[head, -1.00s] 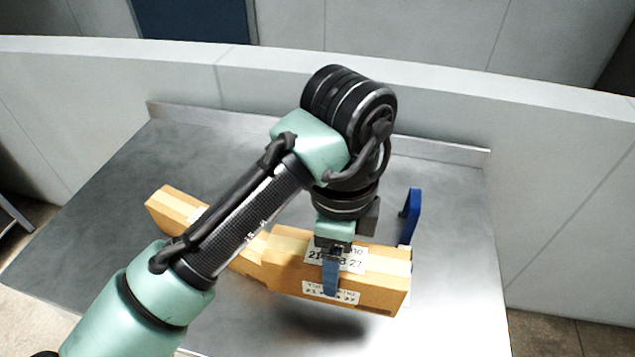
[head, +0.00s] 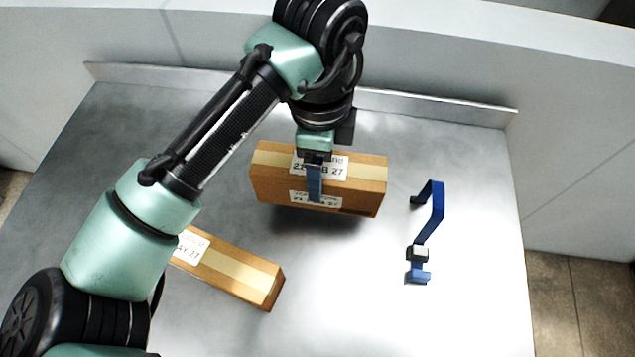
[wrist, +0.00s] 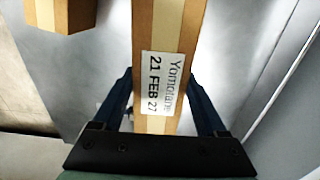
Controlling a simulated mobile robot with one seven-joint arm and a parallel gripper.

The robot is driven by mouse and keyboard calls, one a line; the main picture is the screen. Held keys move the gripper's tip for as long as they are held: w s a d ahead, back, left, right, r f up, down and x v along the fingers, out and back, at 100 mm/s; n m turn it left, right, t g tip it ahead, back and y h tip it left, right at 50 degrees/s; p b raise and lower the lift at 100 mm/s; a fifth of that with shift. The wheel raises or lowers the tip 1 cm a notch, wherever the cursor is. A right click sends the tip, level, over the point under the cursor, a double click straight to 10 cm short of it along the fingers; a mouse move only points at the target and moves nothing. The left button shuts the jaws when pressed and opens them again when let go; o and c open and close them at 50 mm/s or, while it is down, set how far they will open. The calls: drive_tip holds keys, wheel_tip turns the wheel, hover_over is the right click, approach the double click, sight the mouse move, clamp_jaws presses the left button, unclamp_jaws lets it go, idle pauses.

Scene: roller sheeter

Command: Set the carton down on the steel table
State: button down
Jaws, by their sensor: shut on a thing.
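My gripper (head: 314,180) is shut on a brown carton (head: 352,190) with a pale tape strip and white date labels. In the wrist view the carton (wrist: 168,40) stands between the two blue fingers (wrist: 165,105), its label reading 21 FEB 27. The carton is over the middle of the steel table (head: 350,290), with a dark shadow just beneath it. It looks held slightly above the surface, but the gap is hard to judge. The carton's far side is hidden.
A second taped carton (head: 235,268) lies on the table at front left, partly hidden by my arm. A blue tape dispenser (head: 430,225) lies to the right. A low steel lip (head: 430,105) and pale wall bound the back. Bare table lies between these things.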

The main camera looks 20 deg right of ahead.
drive_tip(key=shift+f, duration=3.05)
drive_tip(key=shift+f+b, duration=0.1)
drive_tip(key=shift+b, duration=0.2)
unclamp_jaws()
wheel_tip(320, 180, up, 12)
drive_tip(key=shift+r+p, duration=0.15)
drive_tip(key=shift+p, duration=0.55)
